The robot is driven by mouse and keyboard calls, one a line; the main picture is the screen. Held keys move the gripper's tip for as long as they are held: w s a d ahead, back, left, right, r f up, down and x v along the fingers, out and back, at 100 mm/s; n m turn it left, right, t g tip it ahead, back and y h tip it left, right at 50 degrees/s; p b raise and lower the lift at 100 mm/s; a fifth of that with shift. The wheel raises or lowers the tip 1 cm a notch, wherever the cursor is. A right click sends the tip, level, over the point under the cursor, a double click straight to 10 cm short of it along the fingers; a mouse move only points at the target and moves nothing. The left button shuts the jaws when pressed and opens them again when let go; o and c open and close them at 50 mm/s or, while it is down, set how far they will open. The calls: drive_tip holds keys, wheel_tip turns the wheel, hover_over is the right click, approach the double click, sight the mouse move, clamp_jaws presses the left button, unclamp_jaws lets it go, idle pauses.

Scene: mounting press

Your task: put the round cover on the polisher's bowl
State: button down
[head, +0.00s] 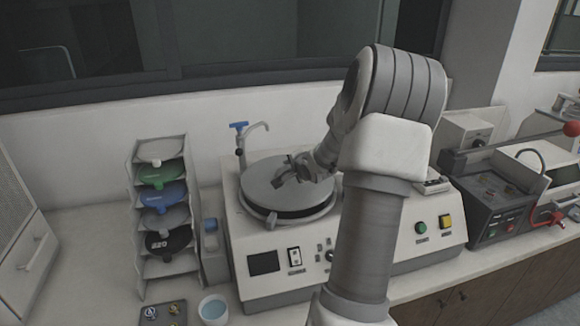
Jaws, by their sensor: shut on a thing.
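The round cover (262,190) is a flat grey disc over the polisher's bowl. The polisher (262,285) is a white machine on the counter with a small screen and buttons on its front. The bowl's rim (272,219) shows below the cover's near edge, with a dark band between them. I cannot tell whether the cover touches the rim or is held just above it. My gripper (297,171) is over the cover's middle, shut on its handle. The handle and the fingertips are partly hidden by the gripper and wrist.
A tap with a blue handle (239,128) stands behind the bowl. A dark control box (500,195) stands at the right. My arm hides part of the polisher.

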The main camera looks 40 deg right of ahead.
drive_tip(key=shift+r+p, duration=0.1)
drive_tip(key=shift+p, duration=0.25)
idle(0.4)
drive_tip(key=c, duration=0.7)
unclamp_jaws()
drive_tip(key=shift+s+a, duration=0.1)
drive_tip(key=shift+s, duration=0.05)
